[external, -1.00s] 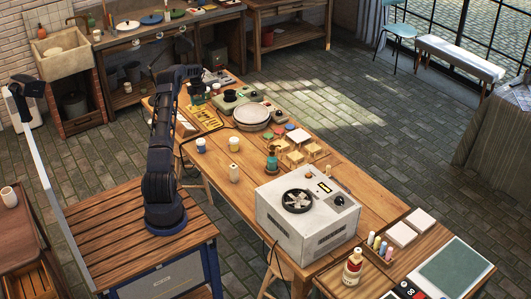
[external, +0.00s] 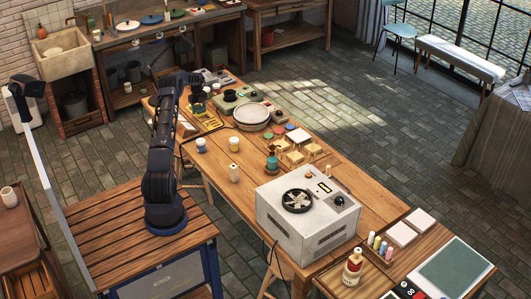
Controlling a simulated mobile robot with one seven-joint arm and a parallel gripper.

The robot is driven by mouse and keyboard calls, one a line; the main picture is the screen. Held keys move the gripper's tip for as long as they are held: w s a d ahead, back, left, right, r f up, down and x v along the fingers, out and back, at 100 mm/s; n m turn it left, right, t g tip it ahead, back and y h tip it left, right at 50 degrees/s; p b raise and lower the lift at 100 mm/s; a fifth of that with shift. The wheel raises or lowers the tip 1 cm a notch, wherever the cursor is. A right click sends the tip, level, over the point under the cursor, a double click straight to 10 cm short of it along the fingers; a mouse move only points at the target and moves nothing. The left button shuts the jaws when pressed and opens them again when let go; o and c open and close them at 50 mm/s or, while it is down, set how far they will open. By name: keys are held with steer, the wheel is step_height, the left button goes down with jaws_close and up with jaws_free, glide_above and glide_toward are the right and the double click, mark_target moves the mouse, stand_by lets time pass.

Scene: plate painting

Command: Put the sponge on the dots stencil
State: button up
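My gripper (external: 197,103) is small and dark in the external view, pointing down at the far left end of the long table. It is low, close above the tabletop beside a yellow patterned piece (external: 212,124), which looks like a stencil; its pattern is too small to tell. Something green shows right at the fingers, but I cannot make out what it is or whether it is held. The fingers are too small to tell open from shut. I cannot pick out the sponge with certainty.
A round pale plate (external: 252,115) sits right of the yellow piece. Several wooden blocks (external: 292,158) and a large grey box with a fan (external: 305,215) occupy the table further right. Bare wood shows between the jars and the box.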

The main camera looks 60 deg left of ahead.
mark_target(199, 108)
steer(key=o, duration=0.4)
steer(key=shift+r, duration=0.1)
step_height(199, 108, up, 12)
stand_by(0.5)
steer(key=shift+r, duration=0.1)
